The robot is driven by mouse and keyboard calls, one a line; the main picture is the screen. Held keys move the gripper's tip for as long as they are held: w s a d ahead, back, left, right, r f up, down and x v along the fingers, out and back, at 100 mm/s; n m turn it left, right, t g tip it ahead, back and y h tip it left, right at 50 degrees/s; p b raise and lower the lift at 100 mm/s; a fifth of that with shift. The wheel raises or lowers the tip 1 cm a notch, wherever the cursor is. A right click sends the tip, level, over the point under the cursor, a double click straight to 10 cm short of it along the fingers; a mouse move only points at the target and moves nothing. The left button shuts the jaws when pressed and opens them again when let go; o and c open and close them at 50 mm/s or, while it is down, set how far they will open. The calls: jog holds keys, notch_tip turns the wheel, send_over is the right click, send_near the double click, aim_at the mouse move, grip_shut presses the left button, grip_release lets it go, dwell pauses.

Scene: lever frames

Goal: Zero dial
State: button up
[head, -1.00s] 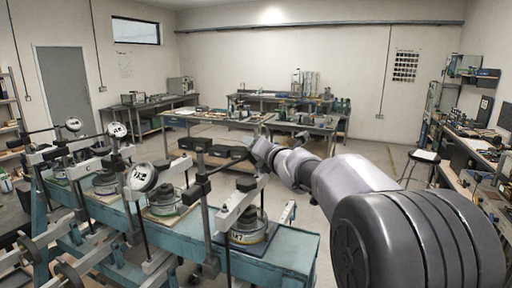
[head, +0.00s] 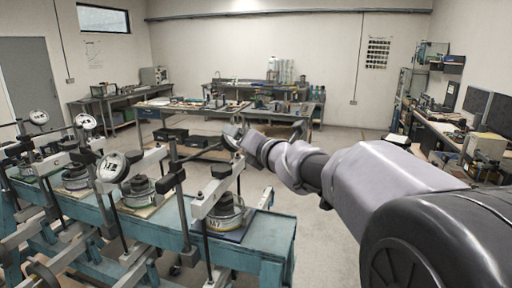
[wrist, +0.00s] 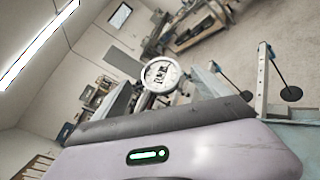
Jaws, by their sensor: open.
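A row of lever frames stands on a teal bench (head: 268,232). White round dials top the frames: a large tilted one (head: 113,167), with smaller ones (head: 86,121) and (head: 38,117) further left. A round dial (wrist: 161,75) faces the wrist camera, its dark markings too blurred to read. The nearest frame has a cell with a numbered label (head: 222,222) below its lever. My gripper (head: 238,138) is open above this nearest frame, close to its upright. Its fingertips are hard to make out, and I cannot tell whether they touch anything.
Dark uprights and lever arms (head: 176,170) crowd the bench near my arm. The grey floor (head: 325,220) right of the bench is open. Worktables (head: 195,108) stand behind, and a cluttered counter (head: 455,135) runs along the right.

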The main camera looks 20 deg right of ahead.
jog(key=v, duration=0.8)
jog(key=shift+p, duration=0.35)
